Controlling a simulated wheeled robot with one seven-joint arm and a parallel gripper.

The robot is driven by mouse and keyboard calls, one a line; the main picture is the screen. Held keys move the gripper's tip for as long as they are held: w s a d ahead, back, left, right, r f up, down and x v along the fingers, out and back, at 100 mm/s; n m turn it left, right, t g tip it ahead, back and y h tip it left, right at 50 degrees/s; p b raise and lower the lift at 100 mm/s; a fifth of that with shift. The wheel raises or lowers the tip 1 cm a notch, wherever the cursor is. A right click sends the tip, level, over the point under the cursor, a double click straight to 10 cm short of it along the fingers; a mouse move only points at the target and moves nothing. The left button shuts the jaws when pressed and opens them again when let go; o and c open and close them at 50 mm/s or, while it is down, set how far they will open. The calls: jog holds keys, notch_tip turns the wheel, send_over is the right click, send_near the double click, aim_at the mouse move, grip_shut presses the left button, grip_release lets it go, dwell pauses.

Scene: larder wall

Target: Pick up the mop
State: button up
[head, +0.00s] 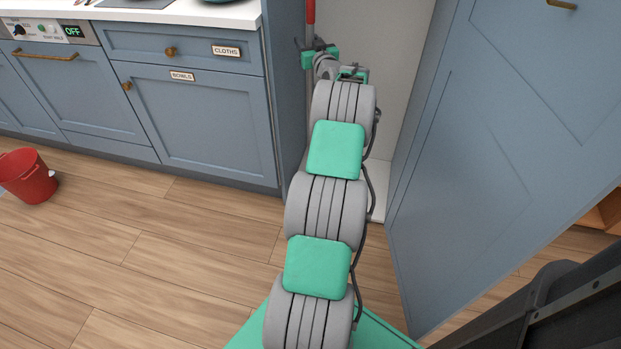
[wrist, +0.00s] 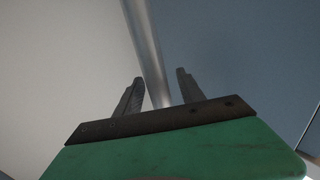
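The mop shows as a thin upright pole, red at its upper part (head: 310,14) and grey metal below, inside the open tall cupboard in the head view. Its head is not visible. My gripper (head: 322,58) is at the pole, at the cupboard's left side. In the wrist view the grey pole (wrist: 146,45) runs down into the gap between the two dark fingers of my gripper (wrist: 160,76). The fingers are apart, with a visible gap on each side of the pole. My arm hides the lower pole from the head camera.
The cupboard's blue door (head: 480,150) stands open on the right, close to my arm. Blue base units (head: 195,125) with a white worktop (head: 190,12) stand at the left. A red bucket (head: 27,178) is on the wooden floor (head: 130,240) at far left; floor between is clear.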

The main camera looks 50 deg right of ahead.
grip_shut()
dwell(0.3)
jog(key=shift+r, duration=0.2)
